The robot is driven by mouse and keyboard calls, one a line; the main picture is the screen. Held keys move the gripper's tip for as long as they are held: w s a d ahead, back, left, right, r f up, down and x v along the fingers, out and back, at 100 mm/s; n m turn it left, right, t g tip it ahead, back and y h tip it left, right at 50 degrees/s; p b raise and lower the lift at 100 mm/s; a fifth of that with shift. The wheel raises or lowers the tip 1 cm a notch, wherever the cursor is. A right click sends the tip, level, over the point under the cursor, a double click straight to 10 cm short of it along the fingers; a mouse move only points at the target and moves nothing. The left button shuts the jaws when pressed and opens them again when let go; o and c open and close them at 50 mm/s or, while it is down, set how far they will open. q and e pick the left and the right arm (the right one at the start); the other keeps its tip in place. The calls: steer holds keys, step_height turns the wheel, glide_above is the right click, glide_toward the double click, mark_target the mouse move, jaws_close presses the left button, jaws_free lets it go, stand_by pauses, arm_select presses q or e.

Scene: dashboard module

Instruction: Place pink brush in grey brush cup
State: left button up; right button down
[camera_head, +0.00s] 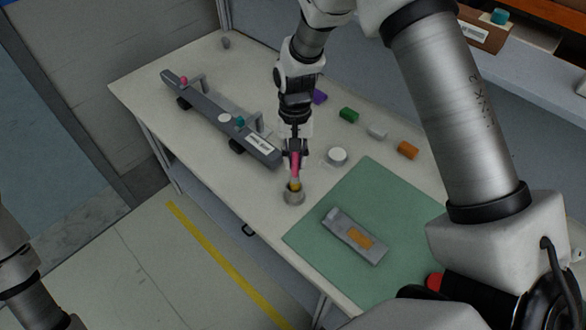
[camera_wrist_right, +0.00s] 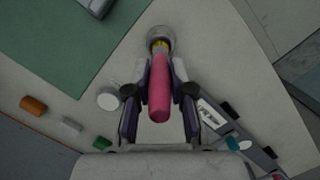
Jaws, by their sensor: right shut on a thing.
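The pink brush (camera_head: 296,165) is held by my right gripper (camera_head: 294,152), handle up and yellow ferrule down. The small grey brush cup (camera_head: 293,198) stands upright on the table near its front edge, directly below the gripper. The brush's lower end overlaps the cup's mouth in the head view. In the right wrist view, the fingers (camera_wrist_right: 160,92) close on both sides of the pink handle (camera_wrist_right: 159,95), and the yellow end lies over the opening of the cup (camera_wrist_right: 160,35). The bristles are hidden, so how deep they sit is unclear. My left gripper is out of view.
A dark grey dashboard module (camera_head: 217,117) lies left of the gripper. A white round lid-like piece (camera_head: 337,156) is close on the right. Green (camera_head: 348,115), white (camera_head: 377,132) and orange (camera_head: 408,150) blocks lie behind it. A green mat (camera_head: 310,233) holds a grey device (camera_head: 370,248).

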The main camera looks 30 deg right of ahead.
mark_target(295, 176)
step_height(295, 176, down, 3)
steer(key=shift+w+a+f+p, duration=0.1)
steer(key=shift+w+p, duration=0.05)
steer(key=shift+p, duration=0.25)
steer(key=shift+f, duration=0.35)
steer(key=shift+s, duration=0.2)
steer(key=c, duration=1)
jaws_free()
steer(key=shift+w+f, duration=0.1)
steer(key=shift+f, duration=0.05)
